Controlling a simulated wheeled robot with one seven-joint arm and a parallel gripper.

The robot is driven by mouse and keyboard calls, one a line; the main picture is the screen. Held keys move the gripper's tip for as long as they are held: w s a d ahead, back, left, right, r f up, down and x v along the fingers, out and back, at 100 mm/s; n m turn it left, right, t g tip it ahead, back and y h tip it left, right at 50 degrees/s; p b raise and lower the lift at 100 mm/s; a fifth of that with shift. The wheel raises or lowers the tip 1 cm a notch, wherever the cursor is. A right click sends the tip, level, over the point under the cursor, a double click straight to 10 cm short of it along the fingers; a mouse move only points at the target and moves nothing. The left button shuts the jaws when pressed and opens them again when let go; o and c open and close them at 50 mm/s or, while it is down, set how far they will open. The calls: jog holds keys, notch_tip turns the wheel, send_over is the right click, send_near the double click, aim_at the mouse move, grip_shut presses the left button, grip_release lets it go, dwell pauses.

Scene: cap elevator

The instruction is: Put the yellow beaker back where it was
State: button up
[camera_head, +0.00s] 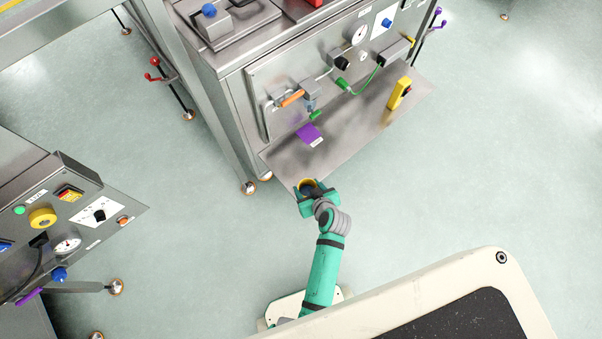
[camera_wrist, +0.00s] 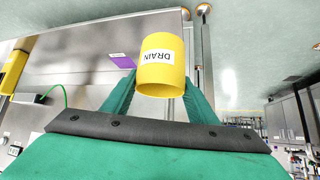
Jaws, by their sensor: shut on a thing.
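The yellow beaker (camera_wrist: 160,76), with a white label reading DRAIN, is between the fingers of my gripper (camera_wrist: 160,92) in the wrist view. My gripper is shut on it. In the head view the beaker's yellow rim (camera_head: 306,185) shows at the end of my green arm, in my gripper (camera_head: 317,192). It is at the near left corner of the steel shelf (camera_head: 345,140). I cannot tell whether the beaker touches the shelf. A purple patch with a white label (camera_head: 309,135) lies on the shelf; it also shows in the wrist view (camera_wrist: 123,61).
A yellow box-like item (camera_head: 400,93) stands on the right part of the shelf. A steel panel (camera_head: 330,75) with a gauge, valves and a green hose rises behind. Another control panel (camera_head: 70,215) is at left. The middle of the shelf is bare.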

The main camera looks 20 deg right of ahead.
jog(key=shift+w+d+f, duration=0.15)
jog(key=shift+w+d, duration=0.1)
jog(key=x, duration=0.5)
jog(key=w+d+r+x, duration=0.1)
jog(key=x, duration=0.4)
jog(key=d+x, duration=0.1)
jog(key=x, duration=0.5)
jog(key=shift+w+r, duration=0.3)
jog(key=shift+w, duration=0.1)
jog(key=shift+f, duration=1.5)
jog(key=o, duration=1.1)
jog(key=shift+f, duration=0.1)
